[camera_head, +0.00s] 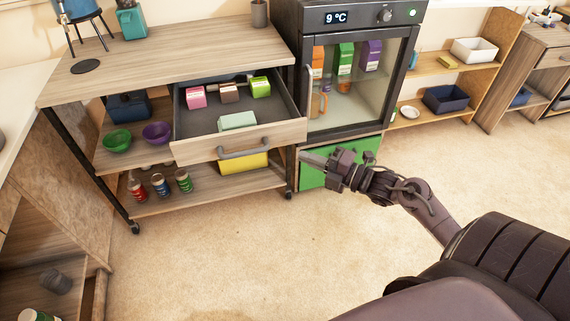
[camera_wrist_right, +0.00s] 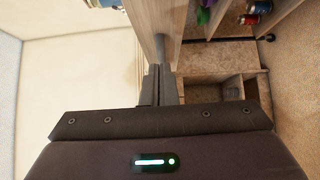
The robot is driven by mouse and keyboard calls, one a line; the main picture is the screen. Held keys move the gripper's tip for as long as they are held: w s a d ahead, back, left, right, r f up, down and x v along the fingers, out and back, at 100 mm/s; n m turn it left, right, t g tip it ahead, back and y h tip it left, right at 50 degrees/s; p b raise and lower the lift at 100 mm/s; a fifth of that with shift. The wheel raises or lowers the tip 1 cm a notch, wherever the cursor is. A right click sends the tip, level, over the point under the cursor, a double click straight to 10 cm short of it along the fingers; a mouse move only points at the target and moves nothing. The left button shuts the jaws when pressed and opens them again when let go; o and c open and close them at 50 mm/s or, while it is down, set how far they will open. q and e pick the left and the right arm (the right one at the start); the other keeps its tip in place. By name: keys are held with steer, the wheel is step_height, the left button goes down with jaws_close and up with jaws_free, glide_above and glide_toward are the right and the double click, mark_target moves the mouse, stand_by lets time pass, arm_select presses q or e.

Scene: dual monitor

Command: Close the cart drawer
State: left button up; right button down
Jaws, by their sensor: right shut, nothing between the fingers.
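The cart (camera_head: 120,55) has a wood-look top and a drawer that stands pulled out, its front panel (camera_head: 195,150) toward me. A grey bar handle (camera_head: 243,151) is on the drawer front. Pink, brown, green and pale green cartons lie in the grey tray inside. My right gripper (camera_head: 306,159) is shut and empty, close to the right end of the drawer front, right of the handle. In the wrist view its fingers (camera_wrist_right: 160,85) point toward the drawer front (camera_wrist_right: 158,25), seen nearly edge-on; whether they touch it I cannot tell. My left gripper is not in view.
A small glass-door fridge (camera_head: 350,75) on a green cabinet (camera_head: 345,165) stands right beside the cart. Bowls (camera_head: 117,140) and several jars (camera_head: 160,185) sit on the cart's shelves. The carpet (camera_head: 260,255) in front is clear. A low shelf (camera_head: 435,68) stands at the right.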

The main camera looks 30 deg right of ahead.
glide_toward(264, 139)
steer(key=x, duration=0.4)
steer(key=shift+w+a, duration=0.25)
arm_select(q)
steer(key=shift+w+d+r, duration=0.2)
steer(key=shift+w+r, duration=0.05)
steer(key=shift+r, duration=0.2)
arm_select(e)
steer(key=shift+w+a+f, duration=0.15)
steer(key=shift+w+a, duration=0.2)
steer(key=shift+w, duration=0.2)
steer(key=shift+w, duration=0.1)
